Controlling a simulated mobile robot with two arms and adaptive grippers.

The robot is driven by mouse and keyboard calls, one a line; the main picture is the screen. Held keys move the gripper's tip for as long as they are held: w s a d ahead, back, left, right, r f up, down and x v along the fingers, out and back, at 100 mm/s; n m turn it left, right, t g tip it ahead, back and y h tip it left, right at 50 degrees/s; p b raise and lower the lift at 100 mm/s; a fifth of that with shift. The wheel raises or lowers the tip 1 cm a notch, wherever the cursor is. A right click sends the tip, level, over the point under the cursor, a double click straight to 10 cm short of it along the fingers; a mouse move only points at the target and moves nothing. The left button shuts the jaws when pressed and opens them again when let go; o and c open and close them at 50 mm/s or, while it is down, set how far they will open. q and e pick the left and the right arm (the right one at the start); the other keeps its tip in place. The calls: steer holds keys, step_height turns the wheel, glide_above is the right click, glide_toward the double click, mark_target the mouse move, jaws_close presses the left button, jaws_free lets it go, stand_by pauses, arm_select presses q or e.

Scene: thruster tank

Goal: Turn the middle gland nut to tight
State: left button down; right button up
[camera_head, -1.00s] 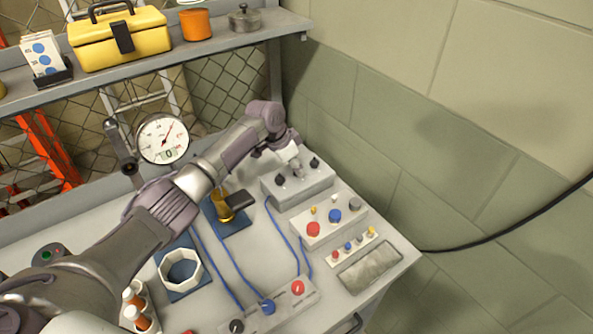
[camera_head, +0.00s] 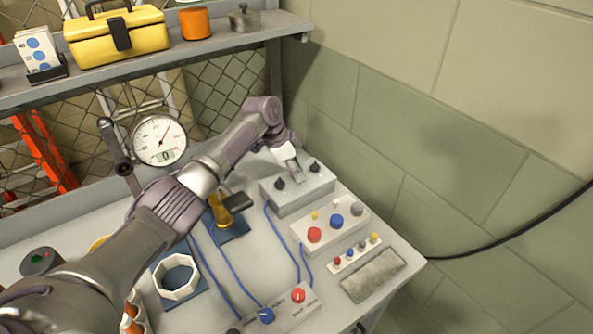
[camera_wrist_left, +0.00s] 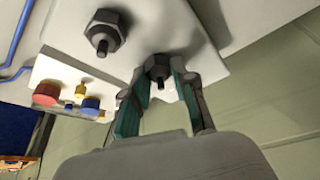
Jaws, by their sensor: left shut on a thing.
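A light grey box (camera_head: 305,195) on the bench carries dark gland nuts in a row. My right gripper is not in view.
A dial gauge (camera_head: 159,139), a white ring (camera_head: 177,276) and blue cables (camera_head: 220,270) lie along my left arm. A wall is close at the right.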

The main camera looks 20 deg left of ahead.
arm_select(q)
steer(key=c, duration=0.9)
jaws_free()
steer(key=v, duration=1.2)
